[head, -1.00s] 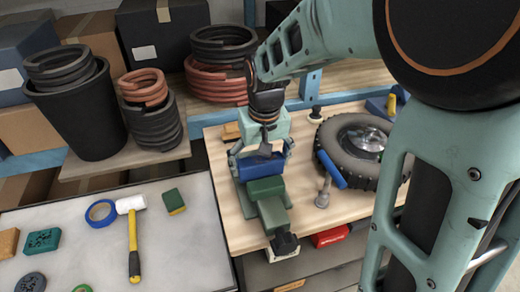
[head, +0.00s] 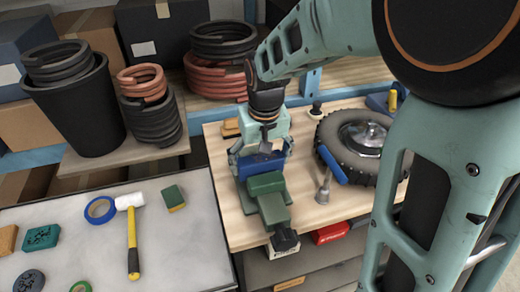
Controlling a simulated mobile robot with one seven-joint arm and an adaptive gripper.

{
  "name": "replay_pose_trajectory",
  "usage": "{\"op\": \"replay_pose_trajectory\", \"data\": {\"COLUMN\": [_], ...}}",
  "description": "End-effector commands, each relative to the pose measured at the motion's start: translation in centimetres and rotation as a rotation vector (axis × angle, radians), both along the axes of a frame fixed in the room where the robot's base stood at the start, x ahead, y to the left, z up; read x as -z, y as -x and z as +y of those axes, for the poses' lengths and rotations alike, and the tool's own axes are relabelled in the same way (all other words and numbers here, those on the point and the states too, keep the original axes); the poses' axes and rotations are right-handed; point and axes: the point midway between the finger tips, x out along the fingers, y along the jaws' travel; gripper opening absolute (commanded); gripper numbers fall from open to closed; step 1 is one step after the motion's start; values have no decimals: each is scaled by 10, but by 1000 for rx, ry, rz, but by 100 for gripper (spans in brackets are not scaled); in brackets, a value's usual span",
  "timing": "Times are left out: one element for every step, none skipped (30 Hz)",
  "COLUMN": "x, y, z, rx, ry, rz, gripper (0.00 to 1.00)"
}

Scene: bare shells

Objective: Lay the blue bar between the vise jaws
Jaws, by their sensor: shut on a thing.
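The green vise (head: 267,186) stands on the wooden bench top, its long body pointing toward me. The blue bar (head: 262,168) lies crosswise at the vise, just behind the green front jaw block. My gripper (head: 262,155) comes down from above and is shut on the bar, with a finger near each end. The gripper's palm and fingers hide the far jaw and the bar's far side. I cannot tell whether the bar rests on the vise or is slightly above it.
A tyre (head: 333,140) with a blue tube-like thing (head: 330,165) lies right of the vise, and a grey metal part (head: 323,187) stands near it. The left table holds a mallet (head: 132,240), blue tape (head: 100,209) and a sponge (head: 173,197). Coils and a black bin stand behind.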

Motion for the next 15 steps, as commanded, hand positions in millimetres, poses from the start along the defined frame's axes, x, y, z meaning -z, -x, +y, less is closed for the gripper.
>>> {"op": "replay_pose_trajectory", "data": {"x": [2,2,3,3,3,3,3,3,3,3,3,3,3,3,3], "y": [-1,-1,-1,-1,-1,-1,-1,-1,-1,-1,-1,-1,-1,-1,-1], "z": [0,0,0,0,0,0,0,0,0,0,0,0,0,0,0], "rx": [0,0,0,0,0,0,0,0,0,0,0,0,0,0,0], "ry": [-1,-1,-1,-1,-1,-1,-1,-1,-1,-1,-1,-1,-1,-1,-1], "rz": [-2,-2,-2,-2,-2,-2,-2,-2,-2,-2,-2,-2,-2,-2,-2], "gripper": [42,42,42,42,42,42,42,42,42,42,42,42,42,42,85]}}
